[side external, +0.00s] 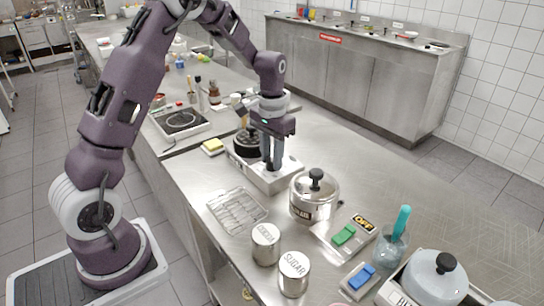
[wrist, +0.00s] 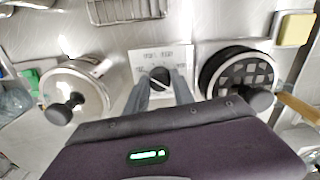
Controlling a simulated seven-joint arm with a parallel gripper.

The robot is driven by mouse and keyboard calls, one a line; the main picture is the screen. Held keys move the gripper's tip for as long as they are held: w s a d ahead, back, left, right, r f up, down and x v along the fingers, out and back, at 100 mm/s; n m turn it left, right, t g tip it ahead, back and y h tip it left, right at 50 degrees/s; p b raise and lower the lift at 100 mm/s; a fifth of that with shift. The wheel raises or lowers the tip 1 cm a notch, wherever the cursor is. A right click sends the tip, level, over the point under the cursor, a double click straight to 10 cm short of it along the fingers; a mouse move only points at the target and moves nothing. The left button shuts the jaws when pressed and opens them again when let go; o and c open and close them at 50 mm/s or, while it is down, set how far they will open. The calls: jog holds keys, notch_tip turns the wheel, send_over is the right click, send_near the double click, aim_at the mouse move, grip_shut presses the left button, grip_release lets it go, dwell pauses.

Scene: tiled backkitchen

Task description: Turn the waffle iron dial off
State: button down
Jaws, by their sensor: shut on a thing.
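The waffle iron shows in the side view as a silver base (side external: 285,180) with a round black plate (side external: 246,139) at its left end. In the wrist view its black gridded plate (wrist: 236,70) is at right of centre. Its pale control panel (wrist: 147,57) is at the centre, with lettering too small to read. The dark dial (wrist: 159,74) sits on that panel, with a pale mark across it. My gripper (wrist: 160,80) points down at the panel, its two grey fingers shut on the dial from both sides. In the side view my gripper (side external: 272,166) hides the dial.
A lidded steel pot (side external: 314,197) stands close to the right. A wire rack (side external: 237,209), cocoa tin (side external: 265,243) and sugar tin (side external: 294,273) are nearer the front edge. A yellow sponge (side external: 212,146) lies left of the iron.

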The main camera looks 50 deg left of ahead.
aim_at(272, 159)
jog(key=shift+n, duration=1.4)
jog(key=c, duration=1.1)
grip_release()
notch_tip(272, 159, up, 7)
jog(key=shift+r, duration=0.1)
